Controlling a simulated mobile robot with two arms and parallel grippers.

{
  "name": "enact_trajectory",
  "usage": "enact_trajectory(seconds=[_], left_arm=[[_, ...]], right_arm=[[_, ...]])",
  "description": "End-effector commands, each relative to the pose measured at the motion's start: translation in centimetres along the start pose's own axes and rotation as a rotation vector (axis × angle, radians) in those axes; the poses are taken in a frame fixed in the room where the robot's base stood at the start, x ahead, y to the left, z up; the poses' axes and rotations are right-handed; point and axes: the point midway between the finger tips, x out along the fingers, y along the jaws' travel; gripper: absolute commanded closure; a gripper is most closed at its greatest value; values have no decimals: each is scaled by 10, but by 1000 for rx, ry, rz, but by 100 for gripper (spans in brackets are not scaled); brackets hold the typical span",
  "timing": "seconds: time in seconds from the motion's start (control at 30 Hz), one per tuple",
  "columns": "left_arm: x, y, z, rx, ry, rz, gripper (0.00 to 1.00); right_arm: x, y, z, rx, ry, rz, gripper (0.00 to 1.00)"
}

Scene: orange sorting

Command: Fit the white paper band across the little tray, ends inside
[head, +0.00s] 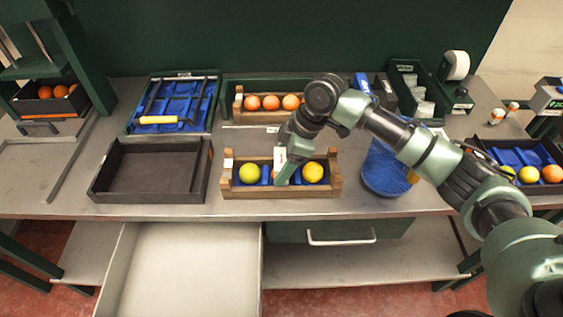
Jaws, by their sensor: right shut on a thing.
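The little wooden tray (240,192) stands at the front middle of the bench with a blue liner. A yellow-green fruit (249,174) sits in its left part and a yellow fruit (312,173) in its right part. My right gripper (284,178) reaches down into the middle of the tray between the fruits. It is shut on the white paper band (280,155), which shows as a pale upright strip at the tray's back side. The gripper hides much of the band, so I cannot tell where its ends lie. My left gripper is not in view.
An empty black tray (150,190) stands left of the little tray. A wooden crate of oranges (238,104) stands behind. A blue mesh bowl (383,172) is close on the right. An open drawer (190,268) juts out below the bench.

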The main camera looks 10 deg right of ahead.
Motion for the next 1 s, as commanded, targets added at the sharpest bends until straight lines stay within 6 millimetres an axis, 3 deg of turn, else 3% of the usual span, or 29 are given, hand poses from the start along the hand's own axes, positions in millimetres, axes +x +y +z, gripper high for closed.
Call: enact_trajectory(seconds=[0.27, 0.3, 0.37, 0.4, 0.57, 0.63, 1.0], left_arm=[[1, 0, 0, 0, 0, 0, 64], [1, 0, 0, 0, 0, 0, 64], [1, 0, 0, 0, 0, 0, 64], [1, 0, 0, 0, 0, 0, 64], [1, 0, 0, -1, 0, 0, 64], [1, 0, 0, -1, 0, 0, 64], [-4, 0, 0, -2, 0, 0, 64]], right_arm=[[2, 0, 1, 0, 0, 0, 68], [2, 0, 1, 0, 0, 0, 26], [2, 0, 1, 0, 0, 0, 9], [2, 0, 1, 0, 0, 0, 6], [2, 0, 1, 0, 0, -1, 6], [2, 0, 1, 0, -1, -1, 0], [-1, 0, 0, 0, -1, -2, 0]])
